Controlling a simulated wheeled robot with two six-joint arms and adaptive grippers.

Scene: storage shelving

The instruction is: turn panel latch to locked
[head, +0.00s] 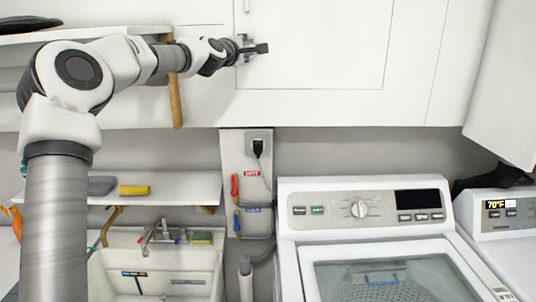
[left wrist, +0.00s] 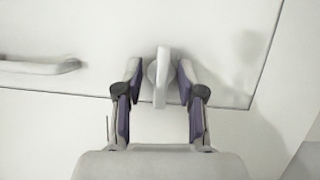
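The panel latch (left wrist: 161,78) is a light knob with a narrow lever on a white panel (left wrist: 110,30), seen in the left wrist view. My left gripper (left wrist: 160,76) is open, with one finger on each side of the latch and small gaps between. In the head view, my left gripper (head: 252,48) is at the lower left of the white cabinet panel (head: 325,45). There the gripper covers the latch, and I cannot make it out clearly. My right gripper is not in view.
A bar handle (left wrist: 40,66) is on the panel, left of the latch in the wrist view. Below the cabinet are a washer (head: 365,215), a sink (head: 160,265) and a white shelf (head: 175,187). A wooden bracket (head: 175,95) stands under my left arm.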

